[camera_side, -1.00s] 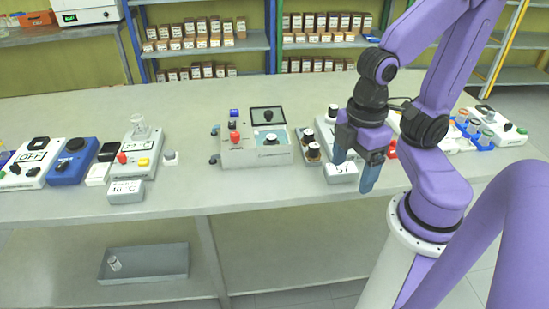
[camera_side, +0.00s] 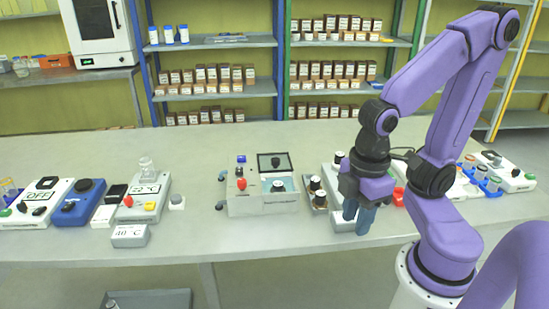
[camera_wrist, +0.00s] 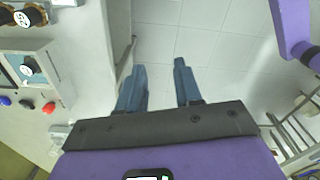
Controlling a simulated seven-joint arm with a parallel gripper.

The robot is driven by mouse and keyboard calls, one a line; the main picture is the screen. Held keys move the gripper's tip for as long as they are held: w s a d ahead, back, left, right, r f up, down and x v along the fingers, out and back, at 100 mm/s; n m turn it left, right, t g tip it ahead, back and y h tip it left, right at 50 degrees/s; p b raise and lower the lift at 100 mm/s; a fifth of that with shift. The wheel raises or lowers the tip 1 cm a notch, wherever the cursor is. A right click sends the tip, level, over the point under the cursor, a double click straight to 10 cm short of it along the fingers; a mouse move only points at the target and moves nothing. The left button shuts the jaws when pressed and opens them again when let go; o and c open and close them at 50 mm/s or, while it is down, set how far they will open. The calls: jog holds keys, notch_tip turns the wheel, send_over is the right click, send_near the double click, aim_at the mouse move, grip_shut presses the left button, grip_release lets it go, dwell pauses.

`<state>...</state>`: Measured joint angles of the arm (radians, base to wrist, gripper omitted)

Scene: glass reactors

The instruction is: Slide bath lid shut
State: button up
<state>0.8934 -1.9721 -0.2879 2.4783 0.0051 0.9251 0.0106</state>
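The bath (camera_side: 248,204) is a pale box near the middle of the bench. In the wrist view part of the bath (camera_wrist: 50,75) shows at the left edge, cut off. My gripper (camera_side: 359,221) is to the right of the bath, pointing down near the bench's front edge, apart from it. In the wrist view my gripper (camera_wrist: 157,82) has its fingers apart with nothing between them.
Dark-capped bottles (camera_side: 318,192) stand between the bath and my gripper. A white device is partly hidden behind my gripper. Bench behind is clear.

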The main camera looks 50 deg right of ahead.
jog(key=w, duration=0.1)
jog(key=w+a+r+m, duration=0.1)
jog(key=w, duration=0.1)
jog(key=w+a+m, duration=0.1)
jog(key=shift+w+r, duration=0.15)
jog(key=shift+r, duration=0.15)
grip_shut()
jog(key=w+r+m+g, duration=0.1)
jog(key=w+r+m, duration=0.2)
jog(key=w+m, duration=1)
jog(key=m+y, duration=0.4)
jog(key=m, duration=0.8)
send_over(282, 159)
jog(key=d, duration=0.2)
jog(key=f, duration=1.2)
jog(key=shift+w+d+f, duration=0.2)
jog(key=shift+w+f, duration=0.1)
jog(key=shift+w, duration=0.05)
jog(key=shift+s+a+f, duration=0.2)
jog(key=shift+a, duration=0.45)
jog(key=shift+s+a+f, duration=0.15)
jog(key=shift+s+a, duration=0.05)
jog(key=shift+a, duration=0.4)
jog(key=shift+s+a, duration=0.2)
jog(key=shift+a, duration=0.6)
